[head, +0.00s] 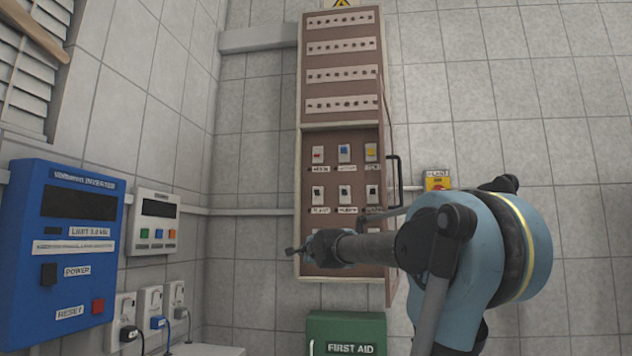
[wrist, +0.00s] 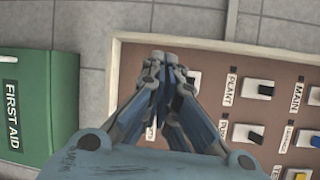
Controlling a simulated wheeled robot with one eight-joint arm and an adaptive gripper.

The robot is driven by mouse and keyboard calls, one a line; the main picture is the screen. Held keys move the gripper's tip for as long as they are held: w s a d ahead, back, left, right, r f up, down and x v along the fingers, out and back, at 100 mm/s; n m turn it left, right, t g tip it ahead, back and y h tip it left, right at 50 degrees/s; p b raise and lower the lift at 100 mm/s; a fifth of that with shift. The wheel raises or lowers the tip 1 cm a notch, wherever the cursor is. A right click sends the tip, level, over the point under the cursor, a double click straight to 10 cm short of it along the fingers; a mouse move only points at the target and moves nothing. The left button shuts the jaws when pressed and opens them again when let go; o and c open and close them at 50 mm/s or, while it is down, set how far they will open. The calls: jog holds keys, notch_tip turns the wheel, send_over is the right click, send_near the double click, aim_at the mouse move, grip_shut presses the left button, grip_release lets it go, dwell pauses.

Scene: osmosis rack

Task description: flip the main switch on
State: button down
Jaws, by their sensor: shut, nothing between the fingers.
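In the head view, the main switch (head: 318,154) is the red rocker at the upper left of the brown switch panel (head: 340,140). In the wrist view, the main switch (wrist: 315,96) sits at the right edge, beside its MAIN label, and is partly cut off. I cannot tell its position. My gripper (head: 290,251) is shut and empty, in front of the panel's lower left, below the main switch and apart from it in the picture. In the wrist view, my gripper (wrist: 167,62) has its fingers together, covering part of the lowest switch row.
The PLANT switch (wrist: 259,88) is below the main switch; a blue switch (head: 344,153) is beside it. An open door with a black handle (head: 393,180) stands at the panel's right. A green first aid box (head: 346,322) hangs below. A blue inverter (head: 62,250) is at left.

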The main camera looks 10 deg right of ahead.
jog(key=w+r+m+t+h, duration=0.1)
jog(key=w+r+m+t, duration=0.15)
jog(key=r, duration=0.35)
jog(key=w+d+r+m+t+h, duration=0.1)
jog(key=w+r+m, duration=0.25)
jog(key=r, duration=0.25)
jog(key=w+r+m+t+h, duration=0.1)
jog(key=w+r+m+t, duration=0.1)
jog(key=r+m, duration=0.3)
jog(key=m+t+h, duration=0.3)
jog(key=m+h, duration=0.4)
jog(key=m, duration=0.3)
send_near(318, 162)
jog(key=r+v, duration=0.1)
jog(key=v, duration=0.3)
jog(key=shift+f+g, duration=0.15)
jog(key=shift+g, duration=0.1)
jog(key=x, duration=0.9)
jog(key=shift+w+r, duration=0.25)
jog(key=shift+w, duration=0.05)
